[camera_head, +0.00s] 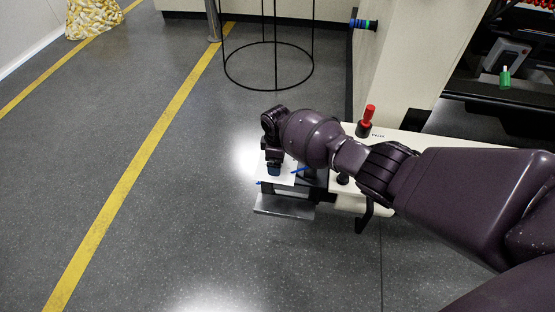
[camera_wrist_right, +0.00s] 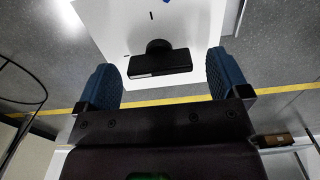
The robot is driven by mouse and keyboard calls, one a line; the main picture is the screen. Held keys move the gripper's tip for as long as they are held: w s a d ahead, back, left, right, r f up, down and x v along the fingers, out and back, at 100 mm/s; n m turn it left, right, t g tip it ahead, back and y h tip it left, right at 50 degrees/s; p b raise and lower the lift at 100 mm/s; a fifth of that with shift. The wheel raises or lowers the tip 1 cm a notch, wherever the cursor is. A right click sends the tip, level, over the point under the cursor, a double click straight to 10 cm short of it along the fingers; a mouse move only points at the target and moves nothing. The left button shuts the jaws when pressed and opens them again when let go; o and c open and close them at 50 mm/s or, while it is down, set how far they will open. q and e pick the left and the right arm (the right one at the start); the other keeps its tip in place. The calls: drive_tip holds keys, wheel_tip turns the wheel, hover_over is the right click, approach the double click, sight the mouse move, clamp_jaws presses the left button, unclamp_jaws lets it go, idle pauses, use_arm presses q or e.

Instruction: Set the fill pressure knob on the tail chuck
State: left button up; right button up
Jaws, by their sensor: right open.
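The black knob (camera_wrist_right: 160,60) shows in the right wrist view, with a bar-shaped grip and a round base on a white panel (camera_wrist_right: 185,22). My right gripper (camera_wrist_right: 165,80) is open, with one blue finger on either side of the knob and a visible gap on both sides. I cannot tell how far the fingertips reach along the knob's depth. In the head view my right gripper (camera_head: 274,169) points down over the white end of the machine (camera_head: 400,142), and the wrist hides the knob there. My left gripper is not in view.
A grey metal tray (camera_head: 284,207) juts out below. A black wire hoop stand (camera_head: 268,88) stands beyond.

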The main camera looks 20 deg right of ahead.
wheel_tip(320, 180, up, 9)
drive_tip(key=p, duration=0.2)
drive_tip(key=shift+w+f+p, duration=0.15)
drive_tip(key=shift+f+p, duration=0.05)
drive_tip(key=shift+p, duration=0.2)
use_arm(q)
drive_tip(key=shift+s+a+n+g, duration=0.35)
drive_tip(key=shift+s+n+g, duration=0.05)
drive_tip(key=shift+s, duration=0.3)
use_arm(e)
drive_tip(key=shift+r, duration=0.5)
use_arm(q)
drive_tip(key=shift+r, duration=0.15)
